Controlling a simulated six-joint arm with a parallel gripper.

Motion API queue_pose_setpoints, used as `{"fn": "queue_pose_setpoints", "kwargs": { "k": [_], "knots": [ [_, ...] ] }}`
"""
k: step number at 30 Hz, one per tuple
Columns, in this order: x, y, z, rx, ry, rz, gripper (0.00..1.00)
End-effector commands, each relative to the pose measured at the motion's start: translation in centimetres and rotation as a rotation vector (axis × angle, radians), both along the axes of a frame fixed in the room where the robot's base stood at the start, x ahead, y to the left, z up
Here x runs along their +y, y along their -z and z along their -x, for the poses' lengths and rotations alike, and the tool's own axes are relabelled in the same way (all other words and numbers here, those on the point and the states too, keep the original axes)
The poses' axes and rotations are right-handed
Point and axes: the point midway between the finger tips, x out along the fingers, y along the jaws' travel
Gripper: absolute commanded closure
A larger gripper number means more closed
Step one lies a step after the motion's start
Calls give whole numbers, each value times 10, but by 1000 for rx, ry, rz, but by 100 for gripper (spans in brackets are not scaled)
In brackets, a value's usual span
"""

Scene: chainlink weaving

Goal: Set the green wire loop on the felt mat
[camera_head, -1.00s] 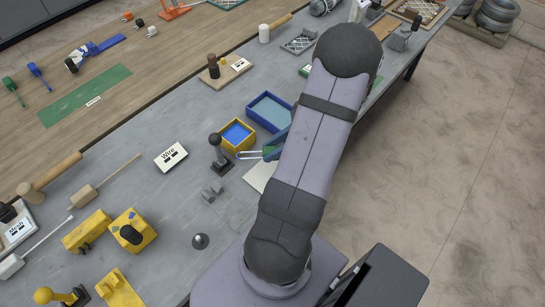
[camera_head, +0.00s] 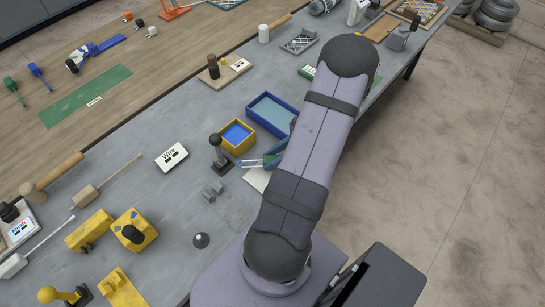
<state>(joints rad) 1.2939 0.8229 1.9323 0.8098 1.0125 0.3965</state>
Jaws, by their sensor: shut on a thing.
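My gripper (camera_head: 250,164) shows at the left of my arm's far end, above the table and just right of the black-knobbed post. Its fingers are shut on a thin greenish thing, which I take to be the green wire loop (camera_head: 268,160). The loop's shape is too small to make out, and my arm hides part of it. A pale flat sheet (camera_head: 256,179) lies below the gripper, partly covered by my arm. I cannot tell whether it is the felt mat.
A yellow bin (camera_head: 238,150) with a blue inside and a larger blue tray (camera_head: 270,128) stand beyond the gripper. The black-knobbed post (camera_head: 217,150) is close to its left.

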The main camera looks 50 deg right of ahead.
Motion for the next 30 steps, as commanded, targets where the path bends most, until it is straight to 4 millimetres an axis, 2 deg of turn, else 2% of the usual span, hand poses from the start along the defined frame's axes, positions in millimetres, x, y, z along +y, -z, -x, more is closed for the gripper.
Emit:
{"fn": "queue_pose_setpoints", "kwargs": {
  "k": [4,5,7,21,30],
  "knots": [
    [0,3,0,0,0,0,99],
    [0,3,0,0,0,0,73],
    [0,3,0,0,0,0,57],
    [-3,-3,2,-2,2,2,57],
    [-26,-32,24,-1,4,6,57]
  ]
}}
